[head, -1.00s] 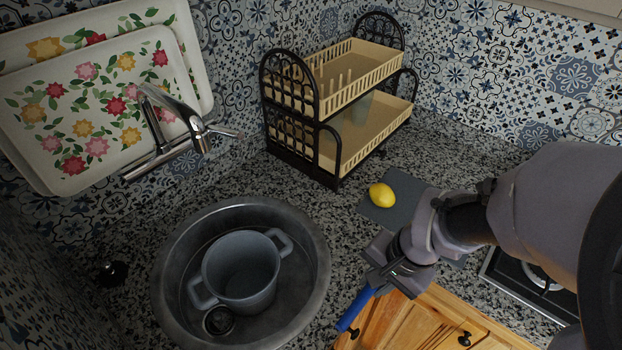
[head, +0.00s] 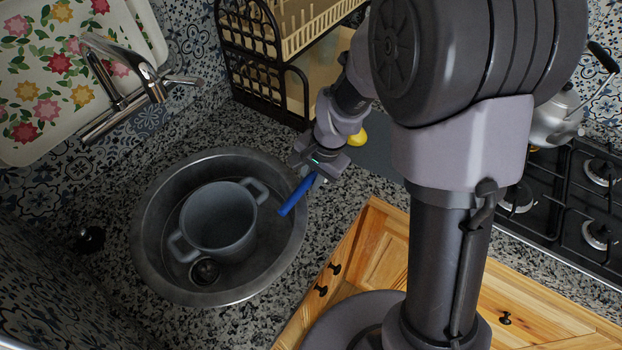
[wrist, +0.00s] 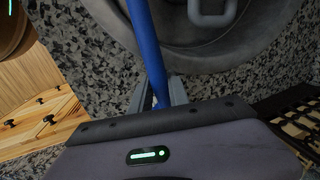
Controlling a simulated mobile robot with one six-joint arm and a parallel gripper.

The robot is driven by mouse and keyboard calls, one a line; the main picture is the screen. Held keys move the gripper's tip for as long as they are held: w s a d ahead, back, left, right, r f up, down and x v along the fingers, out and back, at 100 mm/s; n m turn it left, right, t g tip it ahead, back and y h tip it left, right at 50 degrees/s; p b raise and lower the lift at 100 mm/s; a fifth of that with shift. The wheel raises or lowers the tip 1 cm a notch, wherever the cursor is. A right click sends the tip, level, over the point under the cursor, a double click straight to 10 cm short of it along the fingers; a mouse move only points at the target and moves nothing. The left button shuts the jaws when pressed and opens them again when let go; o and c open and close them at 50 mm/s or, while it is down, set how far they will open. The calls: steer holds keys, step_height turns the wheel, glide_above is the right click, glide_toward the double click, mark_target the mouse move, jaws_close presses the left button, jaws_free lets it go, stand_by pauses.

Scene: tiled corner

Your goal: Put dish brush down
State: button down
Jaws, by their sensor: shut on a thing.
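My gripper (head: 312,174) is shut on the blue dish brush (head: 295,196) and holds it over the speckled counter at the right edge of the sink. In the wrist view the blue handle (wrist: 147,45) stands between the two fingers (wrist: 162,97) and runs up out of the picture, past the sink rim. Only the blue handle shows clearly; the brush head cannot be made out.
A round metal sink (head: 150,215) holds a grey two-handled pot (head: 217,218). A dark dish rack (head: 275,85) stands behind my gripper. A yellow lemon (head: 357,138) is partly hidden by my arm. A gas hob (head: 560,190) with a kettle (head: 556,118) lies right. Counter left of the rack is free.

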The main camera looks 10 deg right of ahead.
steer(key=shift+f, duration=0.15)
steer(key=c, duration=1.3)
jaws_free()
steer(key=shift+o, duration=0.2)
steer(key=p+v, duration=0.5)
steer(key=v, duration=0.7)
steer(key=s+a+r+n+t, duration=0.1)
steer(key=s+r+n+t, duration=0.3)
steer(key=s+r, duration=0.9)
steer(key=s, duration=0.4)
steer(key=shift+r+n, duration=0.35)
steer(key=shift+n, duration=0.05)
steer(key=shift+a, duration=0.15)
